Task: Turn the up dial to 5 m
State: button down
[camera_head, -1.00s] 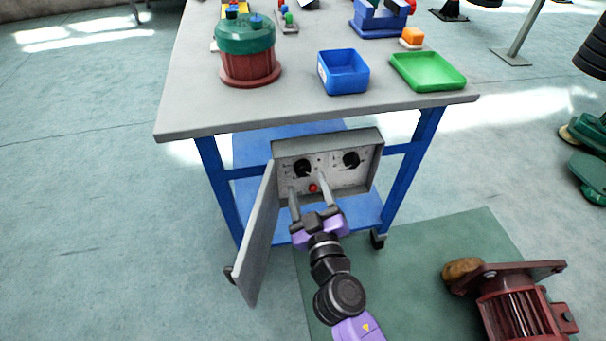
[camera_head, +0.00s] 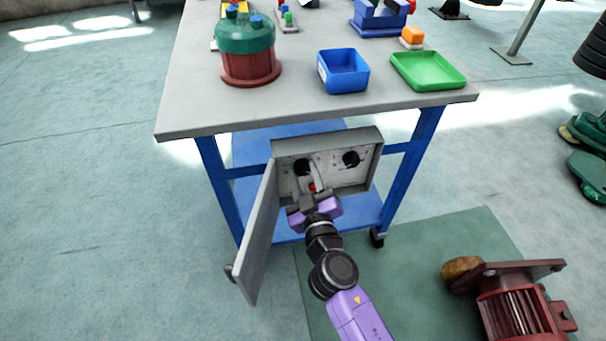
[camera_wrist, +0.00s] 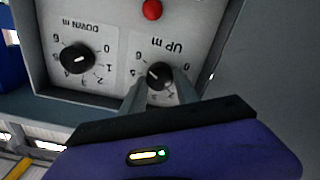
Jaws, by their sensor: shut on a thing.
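The up dial (camera_wrist: 160,75) is a black knob on a pale panel, seen upside down in the wrist view beside its "UP m" label. My gripper (camera_wrist: 161,80) is shut on it, one finger on each side. A white mark on the knob points to the picture's upper left; the exact reading is not clear. In the head view the up dial (camera_head: 302,166) is the left knob, partly covered by my gripper (camera_head: 311,173). The down dial (camera_wrist: 77,58) is a separate black knob with its own scale.
A red button (camera_wrist: 152,9) sits near the dials. The grey control box (camera_head: 328,140) hangs under the table's front edge, its door (camera_head: 258,240) open at the left. The table (camera_head: 200,110) overhangs it. A red motor (camera_head: 515,310) lies on the floor at right.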

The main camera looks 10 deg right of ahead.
jog(key=shift+n, duration=0.4)
jog(key=n, duration=0.3)
jog(key=shift+n, duration=1.9)
jog(key=c, duration=0.9)
grip_release()
